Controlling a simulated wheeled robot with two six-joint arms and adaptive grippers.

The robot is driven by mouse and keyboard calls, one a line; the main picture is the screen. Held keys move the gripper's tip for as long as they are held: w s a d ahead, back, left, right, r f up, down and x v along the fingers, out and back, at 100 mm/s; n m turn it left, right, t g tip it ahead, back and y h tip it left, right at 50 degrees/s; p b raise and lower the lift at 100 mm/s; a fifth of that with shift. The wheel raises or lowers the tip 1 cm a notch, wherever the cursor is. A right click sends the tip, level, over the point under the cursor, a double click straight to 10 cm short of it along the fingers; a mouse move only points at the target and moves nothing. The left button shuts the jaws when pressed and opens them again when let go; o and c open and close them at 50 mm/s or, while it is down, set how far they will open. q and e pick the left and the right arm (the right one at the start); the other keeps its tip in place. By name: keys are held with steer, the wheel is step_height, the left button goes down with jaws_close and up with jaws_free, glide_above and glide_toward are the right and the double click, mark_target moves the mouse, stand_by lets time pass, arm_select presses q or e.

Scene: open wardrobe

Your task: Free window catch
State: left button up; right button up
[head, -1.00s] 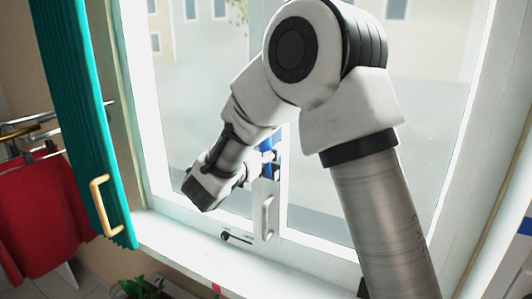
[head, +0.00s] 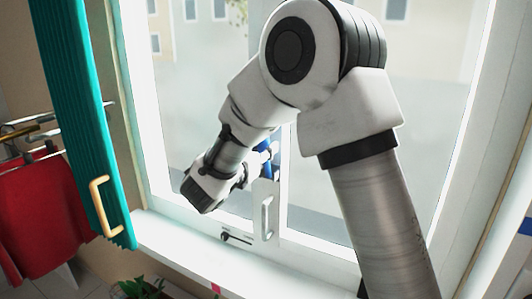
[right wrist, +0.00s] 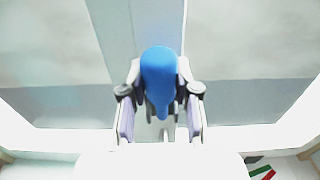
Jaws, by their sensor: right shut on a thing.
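The window catch (right wrist: 158,72) is a blue, rounded lever on the white upright between the panes. In the right wrist view it stands between my two fingers, with its narrow end toward the bottom. My right gripper (right wrist: 160,108) is shut on it. In the head view my wrist and arm cover most of the gripper, and only bits of blue catch (head: 265,173) show beside the pale fingers. The white window frame (head: 264,190) stands upright behind it. My left gripper is in neither view.
A pale pull handle (head: 266,217) sits on the frame below the catch. A small dark stay (head: 236,238) lies low on the frame. A teal shutter (head: 83,120) with a yellow handle (head: 105,207) stands left. A red garment (head: 40,215) hangs beyond it. Plants (head: 140,289) are below the sill.

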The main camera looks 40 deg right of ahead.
steer(key=shift+s+a+f, duration=0.1)
steer(key=shift+a+f, duration=0.2)
steer(key=shift+a, duration=0.05)
steer(key=shift+s+a, duration=0.1)
steer(key=shift+a, duration=0.25)
steer(key=shift+s+a+f+b, duration=0.2)
steer(key=shift+a+b, duration=0.1)
steer(key=shift+a, duration=0.15)
steer(key=shift+s+a+f+b, duration=0.1)
steer(key=shift+a+f+b, duration=0.1)
steer(key=shift+a+b, duration=0.15)
